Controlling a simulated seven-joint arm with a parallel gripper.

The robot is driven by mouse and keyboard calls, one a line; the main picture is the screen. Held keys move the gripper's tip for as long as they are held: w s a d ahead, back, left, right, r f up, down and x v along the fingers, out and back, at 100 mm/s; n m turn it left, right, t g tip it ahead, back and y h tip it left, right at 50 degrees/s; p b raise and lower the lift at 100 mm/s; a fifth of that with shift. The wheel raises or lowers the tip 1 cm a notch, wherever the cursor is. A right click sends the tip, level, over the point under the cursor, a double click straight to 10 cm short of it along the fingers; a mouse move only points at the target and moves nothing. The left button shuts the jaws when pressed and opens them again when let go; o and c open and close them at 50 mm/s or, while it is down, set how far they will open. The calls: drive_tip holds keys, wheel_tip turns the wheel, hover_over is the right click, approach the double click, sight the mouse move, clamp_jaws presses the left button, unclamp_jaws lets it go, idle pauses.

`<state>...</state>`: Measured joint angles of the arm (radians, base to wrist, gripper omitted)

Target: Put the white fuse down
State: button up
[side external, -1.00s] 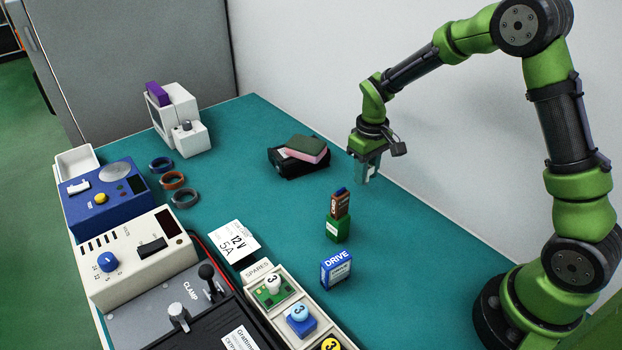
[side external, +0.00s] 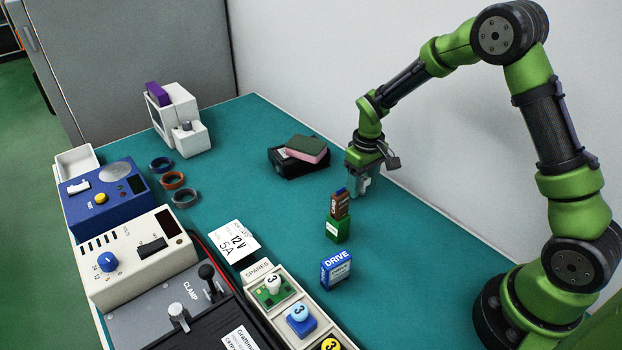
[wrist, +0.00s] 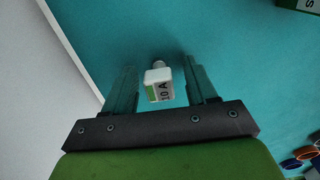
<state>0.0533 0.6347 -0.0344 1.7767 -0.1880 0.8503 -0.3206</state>
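The white fuse (wrist: 160,86) has a green stripe and a "10 A" label. In the wrist view it sits between the two fingers of my gripper (wrist: 160,64), with a teal gap on each side, so the fingers are open around it and not touching it. In the side view my gripper (side external: 360,191) is low over the rear right part of the teal table (side external: 420,260). A small white part of the fuse (side external: 366,184) shows between the fingers. Its contact with the table is mostly hidden by them.
A blue DRIVE box (side external: 336,269) is nearer the camera. A black tray (side external: 287,165) with a green-and-pink sponge lies to the left. Table to the right is clear.

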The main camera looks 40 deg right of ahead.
sight(364, 177)
drive_tip(key=shift+r, duration=0.1)
wheel_tip(364, 177, up, 12)
drive_tip(key=s+a+r+m+t+y, duration=0.1)
drive_tip(key=s+r, duration=0.4)
drive_tip(key=s, duration=0.5)
drive_tip(key=s+a+r+m+t+y, duration=0.1)
drive_tip(key=s+a+r+m+t, duration=0.2)
drive_tip(key=s, duration=0.6)
wheel_tip(364, 177, up, 4)
drive_tip(key=a+t, duration=0.2)
drive_tip(key=t, duration=0.1)
drive_tip(key=shift+s+a+f, duration=0.25)
drive_tip(key=shift+s+a, duration=0.1)
